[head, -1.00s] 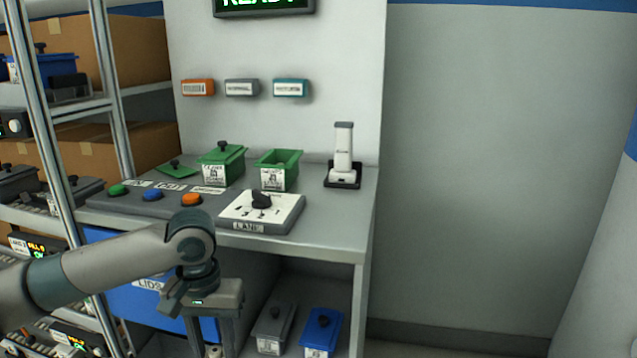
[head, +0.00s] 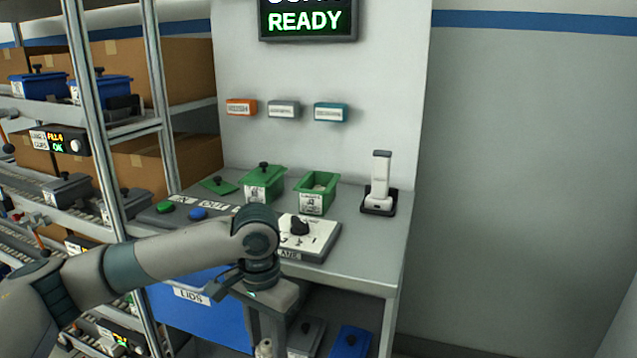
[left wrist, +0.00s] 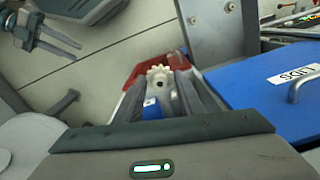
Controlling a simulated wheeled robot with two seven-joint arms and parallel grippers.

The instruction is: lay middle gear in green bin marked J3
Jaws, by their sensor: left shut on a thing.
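My left gripper (head: 263,335) hangs in front of the bench, below its top, by the blue lids drawer. It is shut on a pale toothed gear (left wrist: 158,76), which shows between the fingers in the left wrist view. In the head view the gear (head: 263,348) shows small at the bottom edge. An open green bin (head: 312,204) stands on the bench, with a lidded green bin (head: 262,190) to its left. I cannot read the bin labels for J3. My right gripper (left wrist: 62,38) shows at the top left of the left wrist view, fingers apart and empty.
A switch panel (head: 322,232) and coloured buttons lie along the bench front. A scanner in a stand (head: 380,185) is at the right. A loose green lid (head: 218,185) lies left. The blue drawer (left wrist: 265,85) is close beside my left gripper. Shelving stands left.

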